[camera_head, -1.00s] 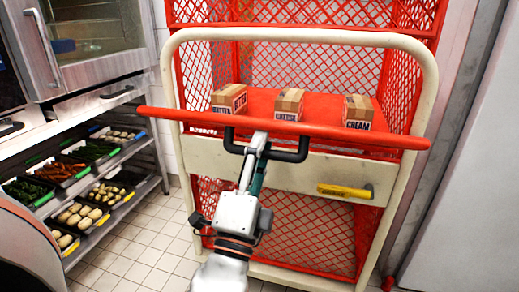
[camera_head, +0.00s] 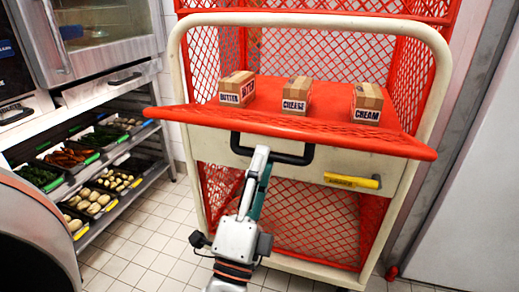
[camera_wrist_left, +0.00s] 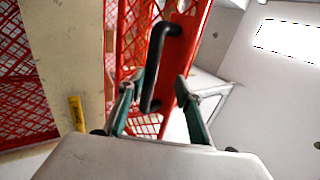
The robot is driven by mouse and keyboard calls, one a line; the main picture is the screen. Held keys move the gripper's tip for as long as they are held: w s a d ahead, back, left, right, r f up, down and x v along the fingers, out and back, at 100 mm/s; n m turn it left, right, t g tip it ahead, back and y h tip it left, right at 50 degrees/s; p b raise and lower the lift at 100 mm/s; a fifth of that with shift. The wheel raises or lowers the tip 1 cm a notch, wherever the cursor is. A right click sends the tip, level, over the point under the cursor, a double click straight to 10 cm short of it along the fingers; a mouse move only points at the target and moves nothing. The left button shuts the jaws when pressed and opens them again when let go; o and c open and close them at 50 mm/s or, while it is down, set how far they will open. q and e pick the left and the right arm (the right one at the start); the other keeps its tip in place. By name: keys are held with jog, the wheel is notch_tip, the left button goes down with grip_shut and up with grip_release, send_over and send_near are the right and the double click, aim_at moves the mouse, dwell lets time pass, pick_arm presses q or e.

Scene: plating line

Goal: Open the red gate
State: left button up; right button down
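The red gate (camera_head: 300,124) is the flat red panel across the front of the cage cart, lying tilted with its near edge toward me. A black handle (camera_head: 238,146) hangs from its near edge; it also shows in the left wrist view (camera_wrist_left: 150,85). My left gripper (camera_head: 260,155) is at this handle. In the left wrist view its two green-and-grey fingers (camera_wrist_left: 160,78) stand apart on either side of the handle, with a visible gap to the right finger. My right gripper is in neither view.
The cart has a cream frame (camera_head: 437,75) and a yellow handle (camera_head: 345,180). Vegetable racks (camera_head: 130,190) stand left, a grey wall right; tiled floor lies between.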

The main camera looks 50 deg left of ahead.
pick_arm(q)
jog(key=shift+s+d+f, duration=0.25)
jog(key=shift+s+f, duration=0.15)
jog(key=shift+f, duration=0.1)
jog(key=shift+s+d+f, duration=0.25)
jog(key=shift+s+f, duration=0.15)
jog(key=shift+f, duration=0.2)
